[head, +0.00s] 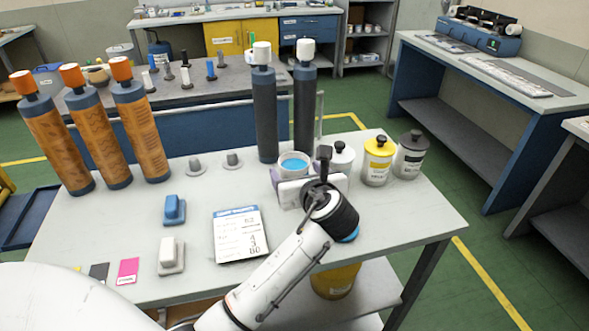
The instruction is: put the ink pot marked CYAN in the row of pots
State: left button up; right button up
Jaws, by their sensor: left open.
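My left gripper (322,165) is open at the right part of the near table, its fingers mostly hidden by its own dark wrist. Just left of it, partly covered, stands a round pale container with a blue top (293,162); I cannot read a CYAN mark on it. The row of pots stands at the back right of the table: a pot with a white lid (342,150) right behind the gripper, a yellow-lidded pot (378,160), and a dark grey-lidded pot (411,155). Whether the gripper touches any pot, I cannot tell. My right gripper is not in view.
Tall dark cylinders (265,115) stand behind the pale container; orange-brown rollers (140,135) stand at the left. A printed card (240,234), a blue-handled block (174,210) and a white-handled block (171,255) lie on the table (410,215). Its right front is clear.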

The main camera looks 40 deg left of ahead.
pick_arm(q)
jog(key=v, duration=0.9)
jog(key=shift+s, duration=0.15)
jog(key=shift+r, duration=0.1)
